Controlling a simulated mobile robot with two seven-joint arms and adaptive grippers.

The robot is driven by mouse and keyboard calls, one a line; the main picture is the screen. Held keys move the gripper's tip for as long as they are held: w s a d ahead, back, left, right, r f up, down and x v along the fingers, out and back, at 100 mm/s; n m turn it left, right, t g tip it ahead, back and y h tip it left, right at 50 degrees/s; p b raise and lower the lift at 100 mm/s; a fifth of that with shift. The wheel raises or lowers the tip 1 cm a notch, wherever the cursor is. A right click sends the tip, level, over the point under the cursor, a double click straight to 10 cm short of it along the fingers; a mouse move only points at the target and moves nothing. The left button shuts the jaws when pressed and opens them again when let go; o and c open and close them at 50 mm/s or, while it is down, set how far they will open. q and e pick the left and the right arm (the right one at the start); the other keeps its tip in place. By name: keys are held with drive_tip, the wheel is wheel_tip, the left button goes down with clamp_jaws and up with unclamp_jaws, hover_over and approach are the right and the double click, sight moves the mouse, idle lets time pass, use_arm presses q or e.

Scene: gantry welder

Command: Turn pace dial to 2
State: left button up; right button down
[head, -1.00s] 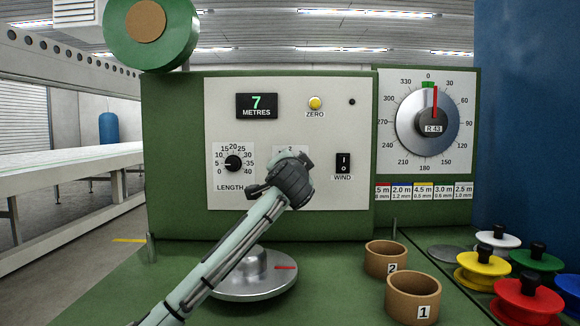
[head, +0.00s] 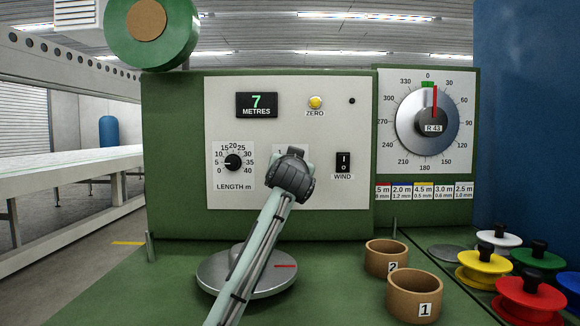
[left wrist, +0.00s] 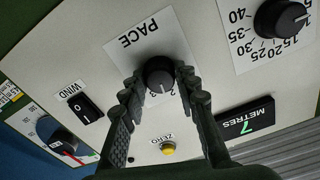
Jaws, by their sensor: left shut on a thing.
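The pace dial is a black round knob (left wrist: 158,72) on a white card marked PACE (left wrist: 143,42), seen upside down in the left wrist view. My left gripper (left wrist: 160,84) is shut on this knob, one finger on each side. The numbers 2 and 3 show beside the knob between the fingers; its pointer mark is too small to read. In the head view my left gripper (head: 291,175) covers the dial and most of its card, leaving only the top of the card visible. My right gripper is in neither view.
The panel also has a length dial (head: 232,162), a black wind switch (head: 343,162), a yellow zero button (head: 315,103) and a display reading 7 metres (head: 257,105). Below stand a metal turntable (head: 215,275), two brown cups (head: 413,297) and several coloured spools (head: 530,300).

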use_arm(q)
drive_tip(key=shift+n, duration=0.8)
drive_tip(key=o, duration=1.2)
drive_tip(key=shift+c, duration=0.2)
drive_tip(key=s, duration=1.2)
